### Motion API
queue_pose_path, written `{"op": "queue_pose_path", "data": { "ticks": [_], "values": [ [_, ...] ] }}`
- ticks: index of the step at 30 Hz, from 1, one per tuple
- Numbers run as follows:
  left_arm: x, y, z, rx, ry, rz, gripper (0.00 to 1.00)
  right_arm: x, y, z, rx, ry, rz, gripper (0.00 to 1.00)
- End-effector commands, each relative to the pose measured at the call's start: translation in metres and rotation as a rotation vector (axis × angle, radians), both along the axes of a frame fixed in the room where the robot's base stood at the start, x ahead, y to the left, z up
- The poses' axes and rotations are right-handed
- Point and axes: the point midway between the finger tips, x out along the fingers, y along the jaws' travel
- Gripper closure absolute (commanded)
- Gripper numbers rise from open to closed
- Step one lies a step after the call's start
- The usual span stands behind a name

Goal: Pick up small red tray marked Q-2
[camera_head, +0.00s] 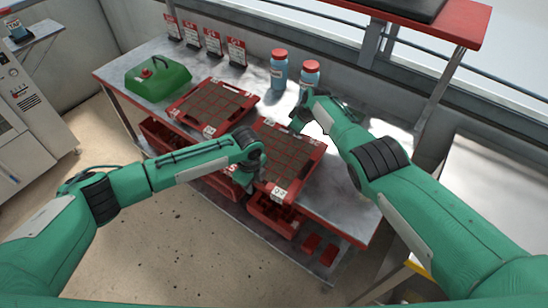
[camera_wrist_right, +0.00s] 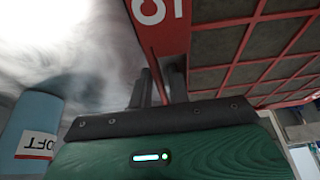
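A red tray with a grid of dark soil cells (camera_head: 318,158) lies on the metal table between my grippers. Its white front label (camera_head: 279,193) is too small to read surely. My left gripper (camera_head: 256,178) is at the tray's left side; its fingertips are hard to make out. My right gripper (camera_head: 297,124) is at the tray's far right edge. In the right wrist view, its two dark fingers (camera_wrist_right: 160,88) stand on either side of the thin red rim (camera_wrist_right: 153,62), beside a white marking seen only in part. Whether they press on it is unclear.
Two blue bottles with red caps (camera_head: 279,72) (camera_head: 310,74) stand behind. Several label stands (camera_head: 236,52) line the back edge. Red crates (camera_head: 275,216) sit below the table top.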

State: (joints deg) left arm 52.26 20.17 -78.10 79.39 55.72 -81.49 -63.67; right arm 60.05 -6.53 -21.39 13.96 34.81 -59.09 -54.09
Motion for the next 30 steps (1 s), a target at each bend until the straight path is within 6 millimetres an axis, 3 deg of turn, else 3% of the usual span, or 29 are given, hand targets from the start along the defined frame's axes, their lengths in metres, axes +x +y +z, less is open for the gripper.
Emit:
{"op": "queue_pose_path", "data": {
  "ticks": [11,14,30],
  "values": [
    [-0.0001,-0.0002,-0.0011,0.000,0.000,0.000,0.82,-0.0001,0.0001,-0.0012,0.000,0.000,0.000,0.82],
    [0.0000,-0.0002,-0.0010,0.000,0.000,0.000,1.00,-0.0002,0.0001,-0.0012,-0.001,0.001,0.000,1.00],
    [0.0001,-0.0003,-0.0007,-0.001,-0.001,0.000,1.00,-0.0002,-0.0001,-0.0012,-0.001,0.001,0.000,1.00]
  ]
}}
